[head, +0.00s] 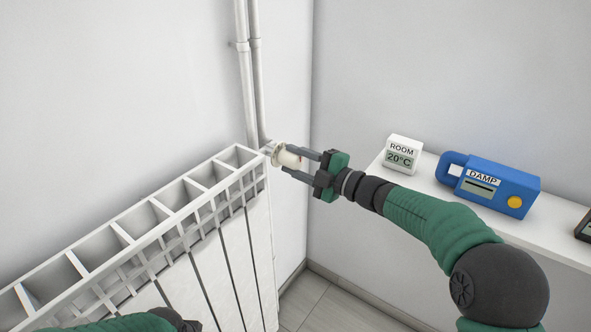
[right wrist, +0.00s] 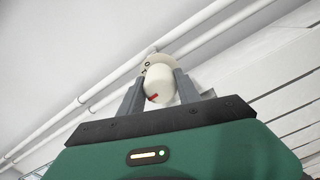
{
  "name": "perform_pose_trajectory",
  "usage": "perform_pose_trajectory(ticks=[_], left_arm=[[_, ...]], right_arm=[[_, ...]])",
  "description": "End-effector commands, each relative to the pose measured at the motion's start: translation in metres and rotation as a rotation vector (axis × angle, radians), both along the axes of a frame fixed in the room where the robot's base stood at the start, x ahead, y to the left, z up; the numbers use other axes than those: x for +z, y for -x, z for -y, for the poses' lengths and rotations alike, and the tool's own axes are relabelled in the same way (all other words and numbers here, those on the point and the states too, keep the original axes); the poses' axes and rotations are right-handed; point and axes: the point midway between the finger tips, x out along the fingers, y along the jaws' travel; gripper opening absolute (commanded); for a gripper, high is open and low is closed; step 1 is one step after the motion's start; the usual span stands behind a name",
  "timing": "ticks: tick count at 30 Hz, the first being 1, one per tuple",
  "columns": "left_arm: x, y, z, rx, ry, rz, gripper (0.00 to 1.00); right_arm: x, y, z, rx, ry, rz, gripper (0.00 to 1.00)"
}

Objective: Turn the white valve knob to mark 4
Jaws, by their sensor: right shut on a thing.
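The white valve knob (head: 287,158) sits at the top right corner of the white radiator (head: 262,214), by the foot of the pipes. My right gripper (head: 291,161) reaches in from the right and is shut on the knob, one finger on each side. In the right wrist view the knob (right wrist: 159,84) shows between the two grey fingers (right wrist: 161,86). A red mark is on the knob's near part, and small dark marks are on the ring behind it, too small to read. Part of my left arm shows at the bottom; its gripper is out of view.
Two white pipes (head: 248,75) run up the wall behind the radiator. At right, a white shelf (head: 545,248) carries a white ROOM display (head: 401,153) reading 20°C, a blue DAMP device (head: 491,186) and a dark object at the edge. Floor tiles show below.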

Motion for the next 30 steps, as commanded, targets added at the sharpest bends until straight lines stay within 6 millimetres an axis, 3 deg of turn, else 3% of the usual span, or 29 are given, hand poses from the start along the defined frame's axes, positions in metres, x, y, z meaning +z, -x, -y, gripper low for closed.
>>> perform_pose_trajectory(ticks=[1, 15, 30], left_arm=[[-0.010, 0.000, 0.000, 0.000, 0.000, 0.000, 0.00], [-0.055, 0.000, 0.000, 0.000, 0.000, 0.000, 0.00], [-0.077, 0.000, 0.000, 0.000, 0.000, 0.000, 0.00]], right_arm=[[-0.003, -0.001, 0.000, -0.003, 0.023, 0.037, 0.00], [-0.003, -0.001, 0.000, -0.004, 0.273, 0.380, 0.00], [-0.001, -0.001, 0.000, -0.005, 0.411, 0.566, 0.00]])
